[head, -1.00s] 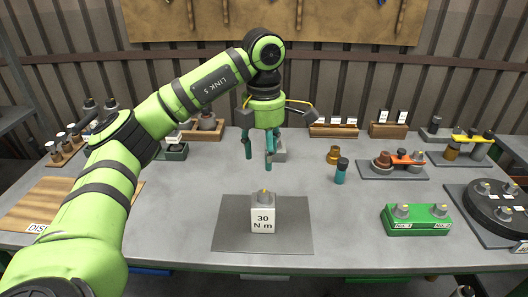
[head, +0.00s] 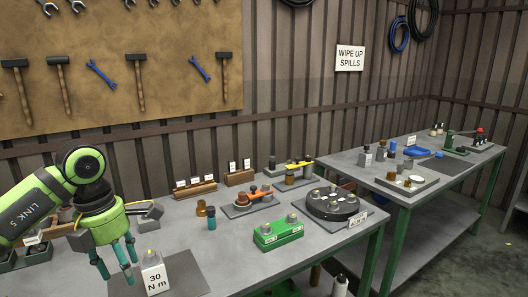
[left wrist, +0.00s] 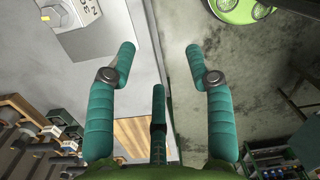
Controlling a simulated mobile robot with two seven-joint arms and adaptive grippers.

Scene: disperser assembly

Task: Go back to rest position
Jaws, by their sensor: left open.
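My left gripper (head: 118,265) is open and empty at the lower left of the head view, above the workbench. Its teal fingers are spread apart in the left wrist view (left wrist: 160,65), with nothing between them. A white block marked 30 N m (head: 153,276) stands on a dark mat (head: 190,280) on the bench, just right of the gripper in the head view. The block also shows at the upper left of the left wrist view (left wrist: 82,14). The right gripper is not in view.
On the bench (head: 185,220) are a green fixture (head: 279,233), a black round fixture (head: 333,204), a teal-and-black cylinder (head: 211,220), a brass part (head: 201,208) and an orange-topped fixture (head: 252,200). A second table (head: 440,178) stands to the right. Tools hang on the back board.

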